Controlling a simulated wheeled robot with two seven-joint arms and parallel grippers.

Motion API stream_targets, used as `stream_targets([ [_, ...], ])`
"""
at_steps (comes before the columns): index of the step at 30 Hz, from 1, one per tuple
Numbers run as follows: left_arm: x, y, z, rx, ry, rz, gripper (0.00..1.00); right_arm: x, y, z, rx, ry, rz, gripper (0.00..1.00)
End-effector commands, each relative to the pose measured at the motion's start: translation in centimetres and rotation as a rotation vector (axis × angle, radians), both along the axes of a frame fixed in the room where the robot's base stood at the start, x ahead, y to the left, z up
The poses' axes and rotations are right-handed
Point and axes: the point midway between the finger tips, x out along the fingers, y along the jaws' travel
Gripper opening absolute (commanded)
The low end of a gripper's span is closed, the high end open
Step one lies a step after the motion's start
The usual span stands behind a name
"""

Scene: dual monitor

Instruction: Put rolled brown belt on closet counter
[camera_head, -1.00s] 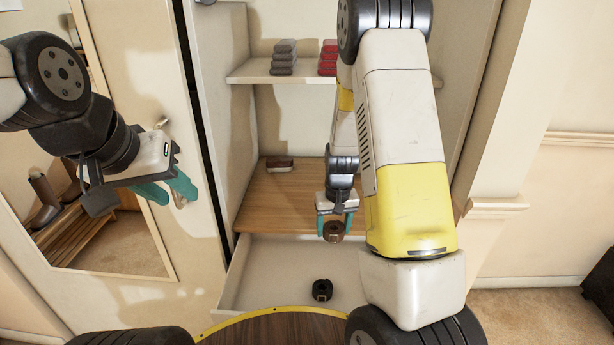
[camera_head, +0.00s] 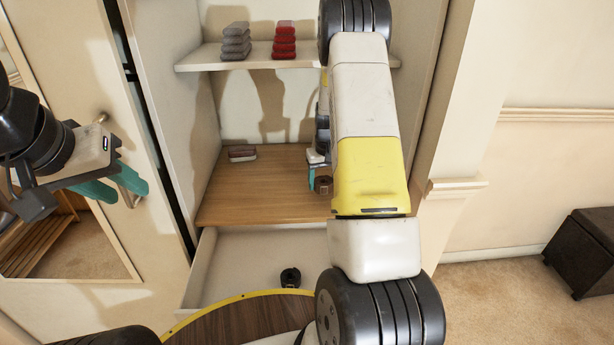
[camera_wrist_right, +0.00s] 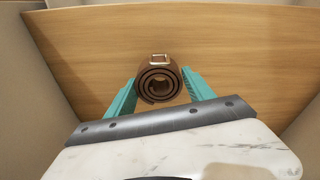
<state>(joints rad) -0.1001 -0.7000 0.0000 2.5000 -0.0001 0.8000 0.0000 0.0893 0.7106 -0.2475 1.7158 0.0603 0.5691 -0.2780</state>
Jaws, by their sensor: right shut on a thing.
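The rolled brown belt (camera_wrist_right: 158,80) is between the teal fingers of my right gripper (camera_wrist_right: 160,98), which is shut on it. In the head view the belt (camera_head: 323,185) shows just left of my yellow arm link, in front of or over the wooden closet counter (camera_head: 265,190). The counter fills the background in the right wrist view (camera_wrist_right: 230,50). I cannot tell whether the belt touches the counter. My arm hides part of the right gripper (camera_head: 316,180) in the head view. My left gripper (camera_head: 122,190) is empty, its teal fingers apart, near the door handle at the left.
A dark rolled belt (camera_head: 290,277) lies in the open white drawer (camera_head: 240,265) below the counter. A small dark red and grey item (camera_head: 242,154) sits at the counter's back left. The shelf (camera_head: 290,62) above holds grey and red stacks. The counter's middle is clear.

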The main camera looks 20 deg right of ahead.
Motion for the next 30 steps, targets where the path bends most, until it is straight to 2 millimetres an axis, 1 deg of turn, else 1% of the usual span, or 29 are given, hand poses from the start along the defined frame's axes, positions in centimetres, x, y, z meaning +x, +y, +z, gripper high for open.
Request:
stream_targets([
  [4, 0.0, 0.0, 0.0, 0.000, 0.000, 0.000, 0.36, 0.9, -0.7, -0.3, 0.000, 0.000, 0.000, 0.17],
  [7, 0.0, 0.0, 0.0, 0.000, 0.000, 0.000, 0.36, 0.7, -0.5, -2.1, 0.001, 0.004, 0.000, 0.17],
  [10, 0.0, 0.0, 0.0, 0.000, 0.000, 0.000, 0.36, 0.7, -0.5, -3.4, 0.001, 0.003, 0.000, 0.17],
  [21, 0.0, 0.0, 0.0, 0.000, 0.000, 0.000, 0.36, 0.8, -0.5, -3.9, 0.001, 0.000, 0.000, 0.17],
  [22, 0.0, 0.0, 0.0, 0.000, 0.000, 0.000, 0.36, 0.8, -0.5, -3.9, 0.001, 0.000, 0.000, 0.63],
  [25, 0.0, 0.0, 0.0, 0.000, 0.000, 0.000, 0.36, 0.8, -0.5, -3.9, 0.000, 0.000, 0.000, 0.83],
  [30, 0.0, 0.0, 0.0, 0.000, 0.000, 0.000, 0.36, 0.8, -0.5, -3.9, 0.000, 0.000, 0.000, 0.83],
])
